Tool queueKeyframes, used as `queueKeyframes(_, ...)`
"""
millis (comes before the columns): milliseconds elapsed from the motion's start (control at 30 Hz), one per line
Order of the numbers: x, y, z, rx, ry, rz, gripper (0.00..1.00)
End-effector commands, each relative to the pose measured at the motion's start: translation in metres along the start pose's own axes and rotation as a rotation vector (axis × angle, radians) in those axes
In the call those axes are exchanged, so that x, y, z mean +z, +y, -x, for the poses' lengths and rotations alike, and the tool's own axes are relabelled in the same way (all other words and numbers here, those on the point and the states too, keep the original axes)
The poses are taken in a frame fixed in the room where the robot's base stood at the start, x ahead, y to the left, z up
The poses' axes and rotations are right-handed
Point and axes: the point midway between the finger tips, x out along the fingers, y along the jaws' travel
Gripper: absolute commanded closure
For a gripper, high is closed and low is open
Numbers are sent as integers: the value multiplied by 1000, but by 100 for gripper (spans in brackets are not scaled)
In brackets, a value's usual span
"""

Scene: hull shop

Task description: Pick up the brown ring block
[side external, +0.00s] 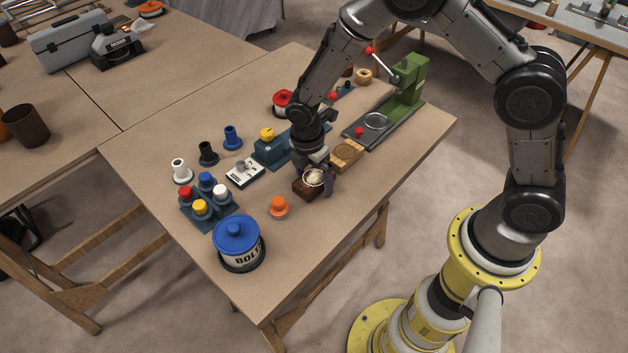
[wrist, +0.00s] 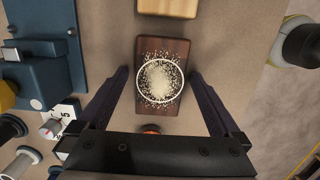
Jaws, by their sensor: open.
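The brown ring block (side external: 302,188) is a dark brown rectangular block with a pale ring and a speckled light patch on its top. It lies on the table below my gripper (side external: 316,180), which partly hides it in the side view. In the wrist view the block (wrist: 163,76) lies between the two fingers of my gripper (wrist: 158,74), its long side running along them. The fingers are open, with a gap to the block on both sides. Nothing is held.
A light wooden block (side external: 347,155) lies just beyond the brown one. An orange knob (side external: 279,206) stands in front. A blue-lidded bolt tin (side external: 238,241), a white switch box (side external: 245,173) and a teal box (side external: 270,150) stand left. A green press (side external: 405,90) stands at the back right.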

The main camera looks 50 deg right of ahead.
Motion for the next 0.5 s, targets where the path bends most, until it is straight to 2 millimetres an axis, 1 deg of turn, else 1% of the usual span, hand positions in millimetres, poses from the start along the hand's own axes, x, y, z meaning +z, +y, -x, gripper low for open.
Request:
queueKeyframes(67,0,0,0,0,0,0,2)
queueKeyframes(200,0,0,0,0,0,0,27)
queueKeyframes(467,0,0,0,0,0,0,74)
queueKeyframes(500,0,0,1,0,0,0,81)
